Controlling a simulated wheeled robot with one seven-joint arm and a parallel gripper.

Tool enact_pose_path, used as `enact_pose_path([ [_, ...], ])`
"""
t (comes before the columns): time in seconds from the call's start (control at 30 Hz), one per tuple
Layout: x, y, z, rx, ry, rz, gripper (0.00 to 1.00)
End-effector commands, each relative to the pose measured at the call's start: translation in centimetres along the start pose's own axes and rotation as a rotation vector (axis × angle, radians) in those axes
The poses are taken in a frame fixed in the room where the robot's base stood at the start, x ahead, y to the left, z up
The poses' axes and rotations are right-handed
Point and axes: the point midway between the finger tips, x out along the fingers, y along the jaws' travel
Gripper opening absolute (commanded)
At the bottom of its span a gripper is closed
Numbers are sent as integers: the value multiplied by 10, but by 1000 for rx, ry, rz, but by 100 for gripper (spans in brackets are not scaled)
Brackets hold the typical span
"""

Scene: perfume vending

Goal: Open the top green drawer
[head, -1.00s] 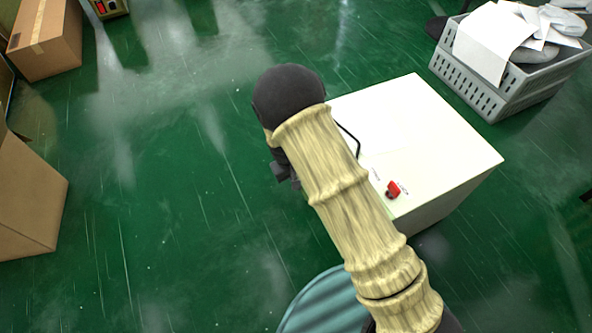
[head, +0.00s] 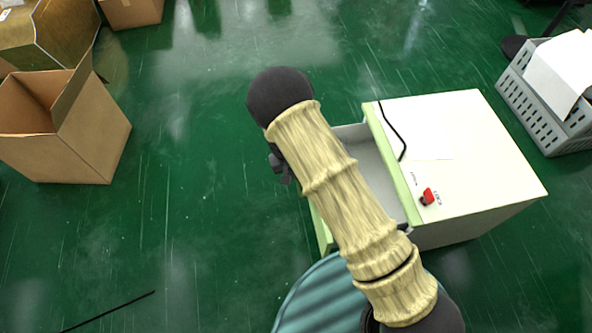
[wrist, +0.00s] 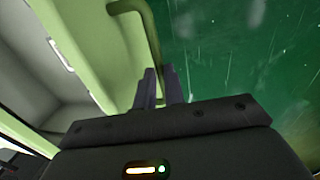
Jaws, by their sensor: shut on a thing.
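The white cabinet (head: 470,150) stands right of my arm, and its top green drawer is pulled out to the left. The drawer's grey inside (head: 372,160) shows between the cabinet and my arm. Its green front (head: 322,232) shows below my arm and is partly hidden by it. In the wrist view the light green drawer front (wrist: 85,40) carries a curved green handle (wrist: 148,32). My gripper (wrist: 161,78) is shut on this handle. In the head view only a dark part of my gripper (head: 279,165) shows beside the arm.
A grey basket (head: 540,115) stands at the right. An open cardboard box (head: 70,150) stands at the left. The green floor left of the drawer is clear.

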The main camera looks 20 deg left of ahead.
Motion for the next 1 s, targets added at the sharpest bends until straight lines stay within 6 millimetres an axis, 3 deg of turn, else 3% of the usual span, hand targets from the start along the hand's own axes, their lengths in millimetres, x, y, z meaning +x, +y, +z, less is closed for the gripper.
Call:
enact_pose_path([
  [0.33, -1, 0, -3, 3, 8, -2, 0],
  [0.37, -1, 0, -3, 3, 8, -2, 13],
  [0.47, -1, 0, -3, 3, 7, -1, 32],
  [0.8, -3, 0, -2, 2, 4, -1, 33],
  [1.0, -24, -1, -2, 0, 6, -1, 33],
])
